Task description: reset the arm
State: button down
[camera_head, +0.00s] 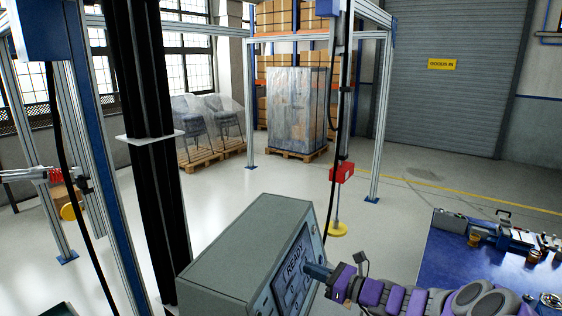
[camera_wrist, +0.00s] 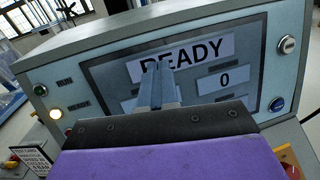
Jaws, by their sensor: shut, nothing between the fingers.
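My arm (camera_head: 400,298), in purple and grey, reaches in from the lower right in the head view. My gripper (camera_head: 308,268) is shut and empty, with its tip in front of the screen of a grey control box (camera_head: 238,248). In the wrist view the closed fingers (camera_wrist: 157,82) point at the screen (camera_wrist: 108,74), which reads READY and shows a 0. I cannot tell whether the fingertips touch the screen. A lamp at the panel's left (camera_wrist: 56,114) is lit. A blue button (camera_wrist: 277,104) and a pale round knob (camera_wrist: 287,44) sit at its right.
A blue-topped table (camera_head: 455,262) with tools stands at the right. A metal frame with a dark column (camera_head: 150,150) rises at the left, and a hanging rod with a red block (camera_head: 342,172) stands behind the box. Wrapped chairs and pallets are at the back. Open floor (camera_head: 270,180) lies between.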

jog(key=s+a+r+n+g, duration=0.3)
jog(key=s+a+n+g, duration=0.25)
jog(key=s, duration=0.35)
jog(key=s+a+r+n+g, duration=0.3)
jog(key=s+a+n+g, duration=0.1)
jog(key=s+a+n, duration=0.35)
jog(key=s+d+f+n+g+h, duration=0.1)
jog(key=s+n+h, duration=0.2)
jog(key=s, duration=0.4)
jog(key=s+f+n+g+h, duration=0.1)
jog(key=s+n+g+h, duration=0.15)
jog(key=s, duration=0.55)
jog(key=s+d+f+n+t+h, duration=0.1)
jog(key=s+d+f+n+h, duration=0.2)
jog(key=s+d, duration=1.1)
jog(key=d+n+h, duration=0.2)
jog(key=n+h, duration=0.1)
jog(key=h, duration=0.3)
jog(key=shift+s+d, duration=0.3)
jog(key=shift+d, duration=0.05)
jog(key=shift+n, duration=0.25)
